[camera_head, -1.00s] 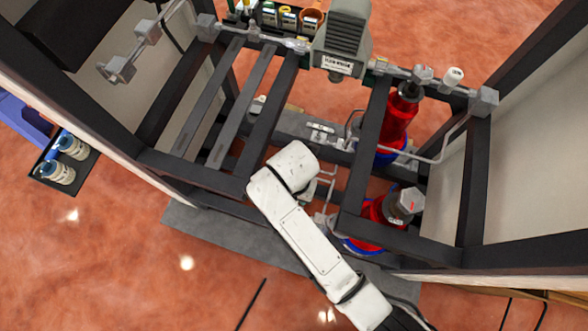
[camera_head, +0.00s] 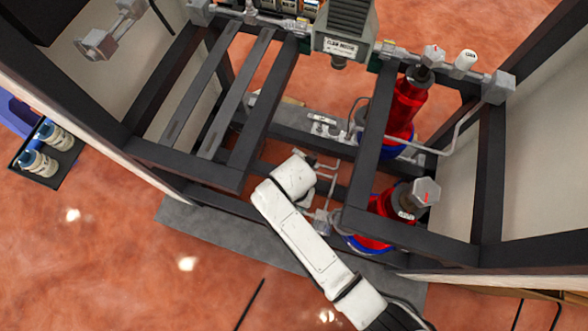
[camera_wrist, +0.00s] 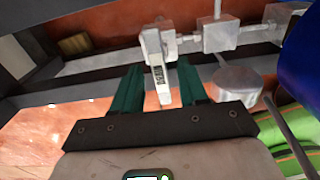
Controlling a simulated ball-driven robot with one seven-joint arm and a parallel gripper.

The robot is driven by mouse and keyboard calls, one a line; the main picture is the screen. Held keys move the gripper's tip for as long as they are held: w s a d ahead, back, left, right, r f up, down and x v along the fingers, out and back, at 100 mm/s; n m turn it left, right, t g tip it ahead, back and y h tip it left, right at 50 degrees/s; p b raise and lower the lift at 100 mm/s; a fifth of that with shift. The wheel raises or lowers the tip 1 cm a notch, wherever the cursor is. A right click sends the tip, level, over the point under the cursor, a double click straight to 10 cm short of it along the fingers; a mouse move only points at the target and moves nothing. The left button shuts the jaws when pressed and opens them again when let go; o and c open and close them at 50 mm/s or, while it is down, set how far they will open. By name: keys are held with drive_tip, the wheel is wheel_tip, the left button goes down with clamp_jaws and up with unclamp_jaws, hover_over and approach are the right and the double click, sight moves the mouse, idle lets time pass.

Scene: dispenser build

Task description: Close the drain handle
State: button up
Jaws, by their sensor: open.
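The drain handle (camera_wrist: 153,52) is a pale flat lever with a small dark label, fixed to a grey valve and pipe in the wrist view. It points down toward my gripper (camera_wrist: 160,84). The two teal fingers are open, one on each side of the lever's lower end. I cannot tell whether either finger touches it. In the head view my white arm reaches down into the frame, and it hides my gripper and the handle.
Dark frame bars (camera_head: 270,105) surround the opening. Red cylinders (camera_head: 405,110) stand to the right. A grey box (camera_head: 345,35) is at the back. In the wrist view, a round grey part (camera_wrist: 237,82) and a blue body (camera_wrist: 300,55) sit close right of my gripper.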

clamp_jaws()
idle(0.4)
drive_tip(key=shift+m+p, duration=0.3)
drive_tip(key=shift+p, duration=0.05)
drive_tip(key=m+p, duration=0.2)
drive_tip(key=shift+r+m+p, duration=0.2)
drive_tip(key=shift+m+p, duration=0.1)
drive_tip(key=m+p, duration=0.3)
drive_tip(key=m, duration=0.2)
drive_tip(key=shift+f, duration=0.1)
drive_tip(key=m+p, duration=0.1)
drive_tip(key=m, duration=0.3)
drive_tip(key=shift+m+p, duration=0.3)
drive_tip(key=shift+m, duration=0.1)
drive_tip(key=m+p, duration=0.1)
drive_tip(key=m, duration=0.3)
drive_tip(key=shift+f+m, duration=0.1)
drive_tip(key=shift+m, duration=0.3)
